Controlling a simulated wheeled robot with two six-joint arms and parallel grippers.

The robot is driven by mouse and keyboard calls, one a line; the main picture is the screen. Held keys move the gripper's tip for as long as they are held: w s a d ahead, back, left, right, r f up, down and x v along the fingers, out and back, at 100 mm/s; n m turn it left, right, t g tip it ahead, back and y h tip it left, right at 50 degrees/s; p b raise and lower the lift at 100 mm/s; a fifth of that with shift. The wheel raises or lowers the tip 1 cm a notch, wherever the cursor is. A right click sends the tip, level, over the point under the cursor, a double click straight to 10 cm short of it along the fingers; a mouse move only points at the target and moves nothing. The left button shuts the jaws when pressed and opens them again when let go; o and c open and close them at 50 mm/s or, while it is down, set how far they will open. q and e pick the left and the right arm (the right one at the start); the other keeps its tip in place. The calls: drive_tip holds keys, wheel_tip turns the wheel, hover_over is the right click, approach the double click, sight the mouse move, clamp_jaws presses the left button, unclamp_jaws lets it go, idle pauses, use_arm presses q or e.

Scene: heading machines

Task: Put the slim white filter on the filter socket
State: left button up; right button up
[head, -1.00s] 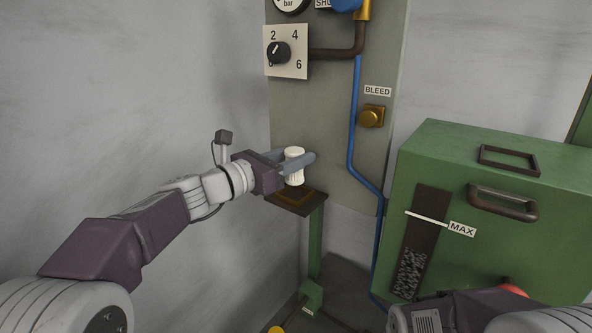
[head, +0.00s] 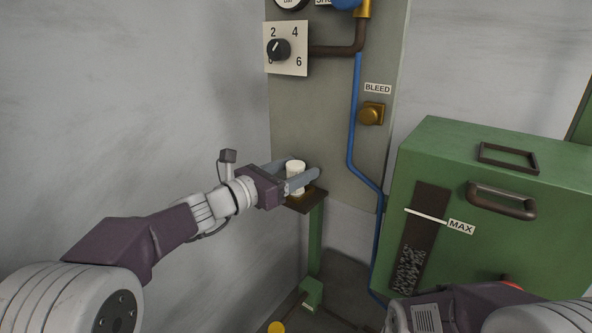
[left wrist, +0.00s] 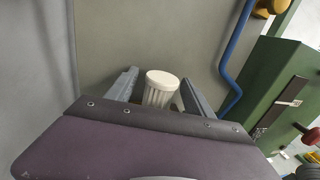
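The slim white filter (head: 296,168) stands upright between the fingers of my left gripper (head: 291,173), just over or on the small brown shelf (head: 307,206) that bears the filter socket. The fingers are spread, one on each side of the filter, and gaps show beside it. In the left wrist view the ribbed filter (left wrist: 160,88) stands between the two fingers of the left gripper (left wrist: 160,95). The filter's base and the socket are mostly hidden by the near finger. My right arm shows at the lower right, but its gripper's fingers are out of view.
Behind the shelf is a grey panel (head: 330,120) with a numbered dial (head: 279,49), a brass BLEED knob (head: 371,113) and a blue pipe (head: 354,130). A green cabinet (head: 540,240) stands to the right. A grey wall lies close on the left.

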sight(288, 174)
use_arm(q)
drive_tip(key=shift+r, duration=0.2)
drive_tip(key=b+v, duration=0.1)
drive_tip(key=v, duration=0.2)
drive_tip(key=shift+s+a+f+b, duration=0.1)
drive_tip(key=shift+a+f+b, duration=0.1)
drive_tip(key=shift+f+b, duration=0.2)
drive_tip(key=b+v, duration=0.2)
drive_tip(key=v, duration=0.6)
drive_tip(key=shift+s+a+r+b, duration=0.15)
drive_tip(key=shift+s+r+b, duration=0.15)
drive_tip(key=shift+b, duration=0.1)
drive_tip(key=shift+w, duration=0.1)
